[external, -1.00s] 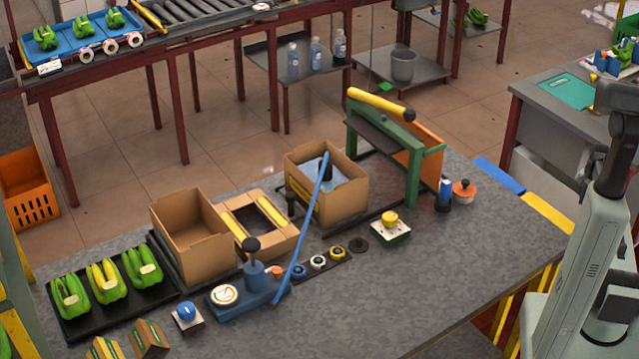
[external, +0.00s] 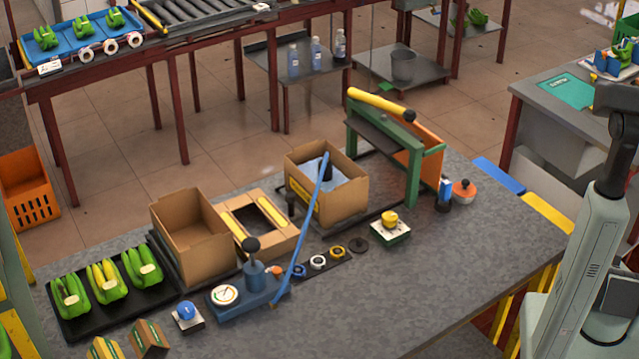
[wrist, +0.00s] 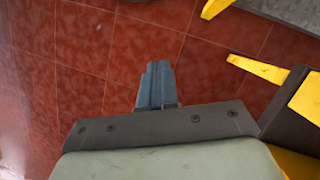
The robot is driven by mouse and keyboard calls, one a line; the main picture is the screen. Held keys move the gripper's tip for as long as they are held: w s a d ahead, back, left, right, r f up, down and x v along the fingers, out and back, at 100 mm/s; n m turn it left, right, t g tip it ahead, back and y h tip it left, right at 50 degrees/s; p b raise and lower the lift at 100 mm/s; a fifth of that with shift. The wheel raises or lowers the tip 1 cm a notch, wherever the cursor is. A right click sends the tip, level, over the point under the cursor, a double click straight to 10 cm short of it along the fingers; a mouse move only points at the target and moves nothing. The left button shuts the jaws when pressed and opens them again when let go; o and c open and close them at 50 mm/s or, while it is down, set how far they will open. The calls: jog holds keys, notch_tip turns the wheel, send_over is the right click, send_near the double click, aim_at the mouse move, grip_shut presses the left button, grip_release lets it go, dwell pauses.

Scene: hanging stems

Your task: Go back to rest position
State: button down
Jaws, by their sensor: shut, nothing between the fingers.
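My gripper (wrist: 156,86) shows in the wrist view with its two grey fingers pressed together and nothing between them. It hangs over red floor tiles, clear of any object. In the external view my arm stands at the right edge, beyond the bench's right end, and my gripper cannot be made out there.
Yellow bars (wrist: 258,68) show near my gripper.

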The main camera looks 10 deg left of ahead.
jog(key=s+a+f+n+g, duration=0.1)
jog(key=s+a+f+n, duration=0.1)
jog(key=s, duration=0.9)
jog(key=s+a+f+n+g, duration=0.1)
jog(key=s+a+f, duration=0.3)
jog(key=s, duration=0.7)
jog(key=shift+a+f+n+g, duration=0.2)
jog(key=shift+f+n+g, duration=0.15)
jog(key=shift+f, duration=0.25)
